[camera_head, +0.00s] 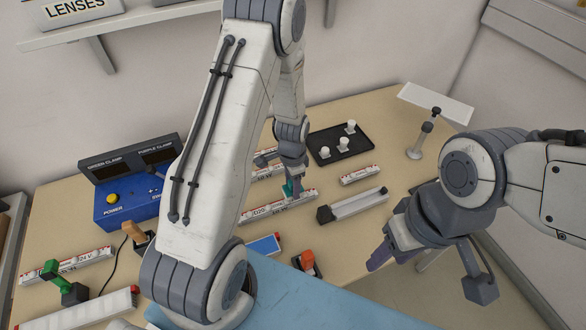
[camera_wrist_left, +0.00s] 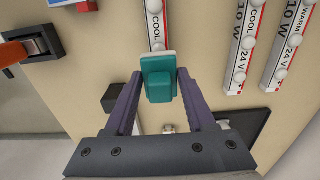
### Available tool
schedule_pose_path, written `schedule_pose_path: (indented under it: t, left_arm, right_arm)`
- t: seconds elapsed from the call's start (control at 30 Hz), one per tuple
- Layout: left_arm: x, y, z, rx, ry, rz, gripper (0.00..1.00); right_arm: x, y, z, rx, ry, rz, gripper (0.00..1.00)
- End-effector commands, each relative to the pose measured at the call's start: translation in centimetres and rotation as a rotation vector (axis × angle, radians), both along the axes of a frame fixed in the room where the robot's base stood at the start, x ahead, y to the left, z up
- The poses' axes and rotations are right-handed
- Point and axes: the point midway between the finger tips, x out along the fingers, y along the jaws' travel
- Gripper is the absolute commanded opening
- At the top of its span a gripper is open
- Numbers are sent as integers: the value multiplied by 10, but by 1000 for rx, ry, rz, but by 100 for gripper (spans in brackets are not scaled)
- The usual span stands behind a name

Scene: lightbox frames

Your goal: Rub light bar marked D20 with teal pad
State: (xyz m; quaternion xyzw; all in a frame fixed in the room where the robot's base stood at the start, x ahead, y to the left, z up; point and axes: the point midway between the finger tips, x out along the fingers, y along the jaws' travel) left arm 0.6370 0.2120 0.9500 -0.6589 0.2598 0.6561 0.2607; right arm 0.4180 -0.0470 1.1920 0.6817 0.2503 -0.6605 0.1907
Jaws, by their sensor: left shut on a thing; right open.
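The light bar marked D20 (camera_head: 258,212) lies on the table in the middle of the head view. A light bar under the pad also shows in the left wrist view (camera_wrist_left: 156,25), with "COOL" on its label. My left gripper (camera_head: 290,190) is shut on the teal pad (camera_wrist_left: 158,78) and holds it at the bar; I cannot tell whether pad and bar touch. The pad is partly hidden in the head view (camera_head: 288,188). My right gripper (camera_head: 378,260) is open and empty, to the right of the table's front part.
A grey channel fixture (camera_head: 356,204) lies right of D20. A black tray (camera_head: 341,145) with several white knobs stands behind. A blue power box (camera_head: 128,203) stands left. Other light bars (camera_head: 360,175) lie around. An orange-topped item (camera_head: 306,260) sits nearer the front.

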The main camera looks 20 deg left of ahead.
Motion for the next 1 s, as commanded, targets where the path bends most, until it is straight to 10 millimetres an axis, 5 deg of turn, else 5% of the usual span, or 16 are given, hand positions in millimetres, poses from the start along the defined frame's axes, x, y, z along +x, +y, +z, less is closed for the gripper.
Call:
schedule_pose_path:
  t: [0.5,1.0]
  left_arm:
    - [1,-7,49,0,1,-11,3]
    - [2,-8,53,-1,2,-12,3]
  right_arm:
    - [0,0,41,0,-1,6,50]
    - [0,0,43,0,-1,7,50]
